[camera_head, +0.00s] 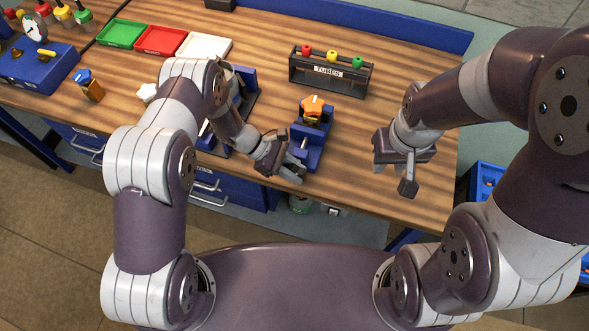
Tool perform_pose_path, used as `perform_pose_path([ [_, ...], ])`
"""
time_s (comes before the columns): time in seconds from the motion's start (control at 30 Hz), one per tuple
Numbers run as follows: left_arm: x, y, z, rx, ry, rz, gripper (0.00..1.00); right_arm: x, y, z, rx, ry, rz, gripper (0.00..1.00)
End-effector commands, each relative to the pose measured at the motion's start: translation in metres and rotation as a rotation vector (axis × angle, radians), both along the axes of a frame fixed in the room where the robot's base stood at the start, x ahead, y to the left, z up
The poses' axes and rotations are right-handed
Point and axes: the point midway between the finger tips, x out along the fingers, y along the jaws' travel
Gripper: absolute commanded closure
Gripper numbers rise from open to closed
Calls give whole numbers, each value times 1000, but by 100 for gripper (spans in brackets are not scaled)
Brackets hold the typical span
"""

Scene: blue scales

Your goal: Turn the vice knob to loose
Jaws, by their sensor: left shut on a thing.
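The blue vice (314,150) stands near the front edge of the wooden bench, with an orange-topped piece (312,106) at its back end. My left gripper (297,172) is at the front end of the vice, shut on the vice knob. The fingers hide most of the knob, so its turn position cannot be told. My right gripper (393,178) is above the bench to the right of the vice. It is open and empty, its fingers apart.
A dark rack labelled TUBES (330,73) stands behind the vice. Green (121,33), red (160,40) and white (206,46) trays lie at the back left. A blue box (38,68) is at far left. Bare bench (350,150) lies between vice and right gripper.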

Motion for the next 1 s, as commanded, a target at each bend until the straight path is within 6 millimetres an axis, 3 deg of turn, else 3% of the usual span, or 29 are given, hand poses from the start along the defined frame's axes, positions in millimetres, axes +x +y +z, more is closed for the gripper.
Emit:
perform_pose_path([
  [0.07,2,-1,3,-5,-3,0,100,0,0,1,0,0,0,66],
  [0.1,2,-1,3,-5,-3,0,66,0,0,1,0,0,0,66],
  [0.47,1,-1,5,-2,-2,0,66,0,0,0,0,0,0,66],
  [0.57,1,-1,16,-2,-3,0,66,0,0,0,0,0,0,66],
  [0.7,2,-1,46,-4,-5,-1,66,0,0,4,0,0,0,66],
  [0.77,-6,-12,48,-4,-5,-4,66,0,0,-7,0,-1,0,66],
  [1.0,-39,-66,84,-4,-7,-6,66,0,0,-30,0,0,0,66],
])
